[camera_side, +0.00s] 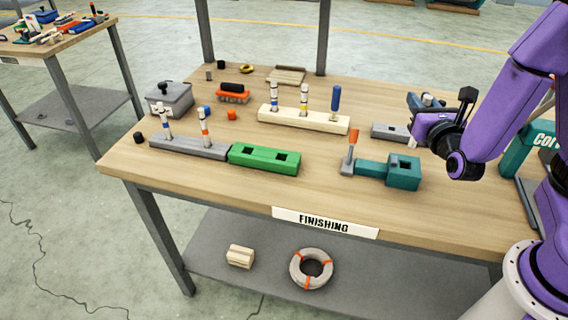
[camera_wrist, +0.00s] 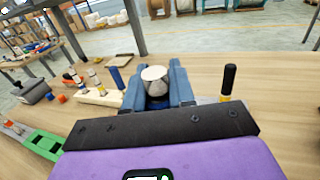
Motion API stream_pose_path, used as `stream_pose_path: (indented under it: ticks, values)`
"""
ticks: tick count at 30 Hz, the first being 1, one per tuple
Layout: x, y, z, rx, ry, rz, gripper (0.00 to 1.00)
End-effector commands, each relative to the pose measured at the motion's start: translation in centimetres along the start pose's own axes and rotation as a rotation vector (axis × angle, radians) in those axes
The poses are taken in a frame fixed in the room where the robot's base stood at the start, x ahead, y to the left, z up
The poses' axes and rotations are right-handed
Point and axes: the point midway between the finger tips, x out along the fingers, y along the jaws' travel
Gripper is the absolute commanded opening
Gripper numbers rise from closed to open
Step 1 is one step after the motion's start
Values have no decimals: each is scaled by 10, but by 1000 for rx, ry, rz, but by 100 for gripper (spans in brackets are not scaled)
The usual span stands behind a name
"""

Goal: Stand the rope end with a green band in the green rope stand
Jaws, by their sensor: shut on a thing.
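The green rope stand (camera_side: 264,159) is a long block with two square holes, both empty, at the middle of the bench. Its edge also shows at the lower left of the wrist view (camera_wrist: 43,144). My gripper (camera_side: 425,105) is above the right part of the bench, well to the right of the green stand. Its blue-grey fingers (camera_wrist: 158,88) are shut on a rope end (camera_wrist: 154,74) with a pale, rounded tip. The fingers hide its lower part, and I see no green band on it.
A grey stand (camera_side: 188,147) with two banded rope ends adjoins the green stand. A cream stand (camera_side: 290,118) with upright pieces is behind. A teal block (camera_side: 403,172) and orange-handled tool (camera_side: 352,146) are in front of my gripper. Another grey block (camera_side: 386,131) sits below it.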

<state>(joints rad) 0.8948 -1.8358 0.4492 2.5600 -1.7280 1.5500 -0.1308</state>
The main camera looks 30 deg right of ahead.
Motion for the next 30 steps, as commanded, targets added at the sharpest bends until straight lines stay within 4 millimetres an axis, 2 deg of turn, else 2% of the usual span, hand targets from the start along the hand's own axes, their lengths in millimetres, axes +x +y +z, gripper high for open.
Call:
stream_pose_path:
  ticks: [8, 13, 17, 30]
  values:
    - [0, 1, 0, 0, 0, 1, 0]
    - [6, 20, -3, 4, 7, 14, 0]
    - [15, 56, -7, 9, 16, 42, 0]
    - [44, 204, -15, 12, 27, 170, 0]
